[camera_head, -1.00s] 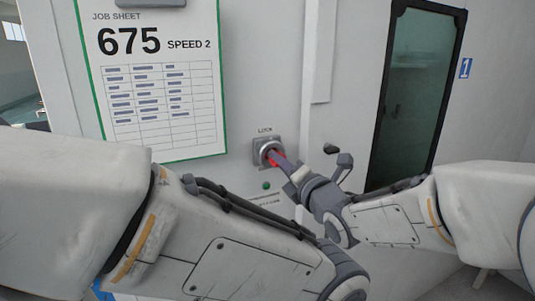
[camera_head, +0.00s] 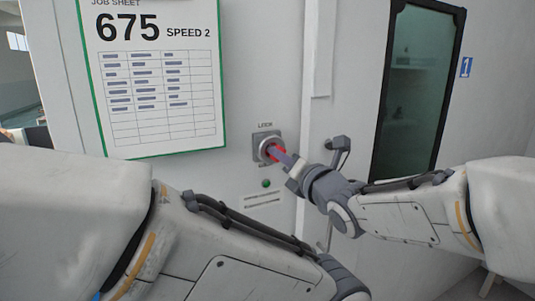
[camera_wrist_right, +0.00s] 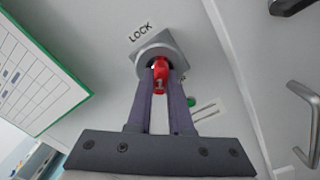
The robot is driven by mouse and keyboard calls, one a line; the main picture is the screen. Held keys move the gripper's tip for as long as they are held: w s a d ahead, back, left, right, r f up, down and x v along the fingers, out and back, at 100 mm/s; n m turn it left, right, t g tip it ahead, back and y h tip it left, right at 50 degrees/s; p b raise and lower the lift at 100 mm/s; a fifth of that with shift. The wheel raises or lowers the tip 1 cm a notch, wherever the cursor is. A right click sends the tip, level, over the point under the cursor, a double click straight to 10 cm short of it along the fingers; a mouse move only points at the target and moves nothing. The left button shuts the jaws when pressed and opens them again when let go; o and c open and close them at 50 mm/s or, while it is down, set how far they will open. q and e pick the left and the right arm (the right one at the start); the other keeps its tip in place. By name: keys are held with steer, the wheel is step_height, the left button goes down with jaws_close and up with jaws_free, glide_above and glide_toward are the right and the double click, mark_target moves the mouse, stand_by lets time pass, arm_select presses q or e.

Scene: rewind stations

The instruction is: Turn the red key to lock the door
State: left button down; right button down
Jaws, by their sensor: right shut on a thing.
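The red key (camera_wrist_right: 160,75), marked 1, sits in the round lock (camera_wrist_right: 150,52) under the LOCK label. My right gripper (camera_wrist_right: 161,78) is shut on the key, one finger on each side of it. In the head view the lock (camera_head: 268,146) is on the pale wall panel, and my right gripper (camera_head: 285,158) reaches it from the lower right.
A green round light (camera_head: 266,184) is below the lock. A job sheet (camera_head: 160,140) hangs to its left. A door handle (camera_head: 340,146) is close to my right gripper. A dark glass door window (camera_head: 412,90) and a blue sign 1 (camera_head: 466,67) are at the right.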

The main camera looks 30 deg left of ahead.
steer(key=n+b, duration=0.3)
steer(key=b, duration=0.1)
steer(key=shift+w+f, duration=0.1)
steer(key=shift+f, duration=0.05)
stand_by(0.4)
steer(key=shift+d+n+b, duration=0.1)
steer(key=shift+n+b, duration=2.8)
steer(key=shift+b, duration=0.05)
steer(key=c, duration=0.7)
jaws_free()
steer(key=shift+c, duration=0.2)
steer(key=shift+r, duration=0.2)
